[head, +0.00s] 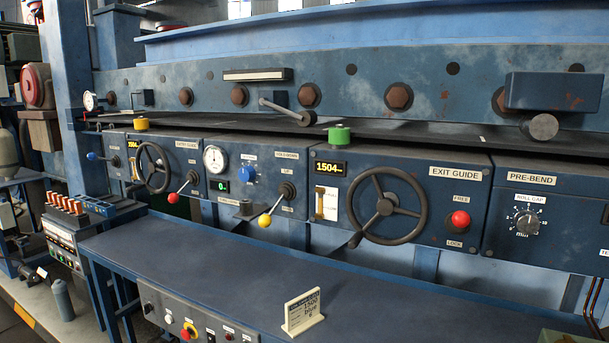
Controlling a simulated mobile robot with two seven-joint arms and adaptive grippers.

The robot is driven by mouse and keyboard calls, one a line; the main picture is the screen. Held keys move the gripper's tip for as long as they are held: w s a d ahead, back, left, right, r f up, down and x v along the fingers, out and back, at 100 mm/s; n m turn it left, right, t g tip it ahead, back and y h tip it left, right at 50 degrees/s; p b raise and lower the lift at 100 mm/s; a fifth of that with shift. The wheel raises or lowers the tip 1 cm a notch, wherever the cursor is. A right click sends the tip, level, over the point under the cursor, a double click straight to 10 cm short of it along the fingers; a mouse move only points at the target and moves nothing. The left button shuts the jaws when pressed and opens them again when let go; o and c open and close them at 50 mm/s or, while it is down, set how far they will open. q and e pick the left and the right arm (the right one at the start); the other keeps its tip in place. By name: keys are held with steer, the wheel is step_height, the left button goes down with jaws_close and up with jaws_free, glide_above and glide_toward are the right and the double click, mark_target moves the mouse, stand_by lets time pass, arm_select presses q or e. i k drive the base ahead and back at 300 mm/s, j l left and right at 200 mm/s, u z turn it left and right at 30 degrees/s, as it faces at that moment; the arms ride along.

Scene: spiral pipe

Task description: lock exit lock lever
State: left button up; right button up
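The exit guide panel (400,235) is a blue box right of centre, with an "EXIT GUIDE" label (455,174). On its right side is the exit lock lever with a red ball knob (460,220). The knob faces almost straight at me and hides most of its shaft. It sits between a "FREE" label (462,199) above and a "LOCK" label (454,244) below. I cannot tell for sure which setting it is at. Neither of my grippers is in view, and nothing touches the lever.
A dark handwheel (388,206) is just left of the lever, beside a 1504 display (331,168). A pre-bend panel (545,205) is at right. A blue bench (200,265) with a white card (302,311) lies in front. Space before the knob is clear.

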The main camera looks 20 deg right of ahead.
mark_target(461, 219)
steer(key=z, duration=1.5)
